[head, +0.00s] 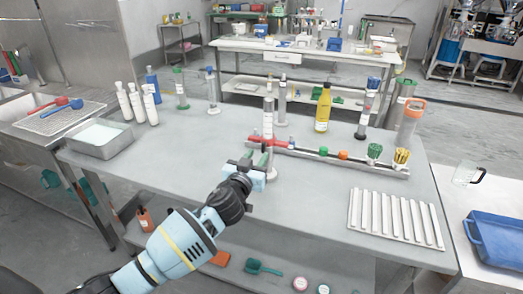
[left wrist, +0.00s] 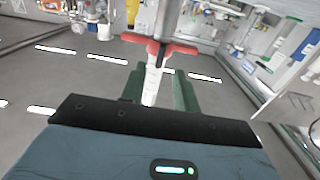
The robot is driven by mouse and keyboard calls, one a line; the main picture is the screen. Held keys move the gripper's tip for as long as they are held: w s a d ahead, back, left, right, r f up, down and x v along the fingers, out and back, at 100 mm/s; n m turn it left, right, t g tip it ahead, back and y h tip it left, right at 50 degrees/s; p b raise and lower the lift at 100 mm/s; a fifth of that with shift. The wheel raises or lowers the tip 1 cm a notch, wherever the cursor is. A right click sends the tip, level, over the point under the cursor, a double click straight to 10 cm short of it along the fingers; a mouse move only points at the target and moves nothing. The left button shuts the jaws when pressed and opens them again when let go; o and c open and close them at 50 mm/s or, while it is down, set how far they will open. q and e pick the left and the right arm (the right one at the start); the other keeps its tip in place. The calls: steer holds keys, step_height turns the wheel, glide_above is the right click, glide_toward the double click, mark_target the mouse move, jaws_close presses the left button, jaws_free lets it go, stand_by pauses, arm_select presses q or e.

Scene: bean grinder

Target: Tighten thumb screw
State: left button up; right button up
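A red cross-shaped piece (head: 266,142) sits on an upright metal and white column (head: 268,117) on the worktable. In the left wrist view the red piece (left wrist: 160,46) spreads to both sides just beyond my fingertips. I cannot tell for sure which part is the thumb screw. My left gripper (head: 258,157) is right in front of the column, just below the red piece. In the left wrist view its two green fingers (left wrist: 158,88) stand apart, with a narrow whitish part showing between them; contact is not clear. My right gripper is not in view.
A rail (head: 330,158) with small coloured caps runs right from the column. A yellow bottle (head: 323,108) and several tall cylinders stand behind it. A ribbed white rack (head: 396,217) lies at the right, a metal tray (head: 99,137) at the left. The table's front middle is clear.

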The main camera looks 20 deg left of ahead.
mark_target(262, 148)
arm_select(q)
steer(key=shift+w+d, duration=0.1)
steer(key=shift+w, duration=2.25)
jaws_close()
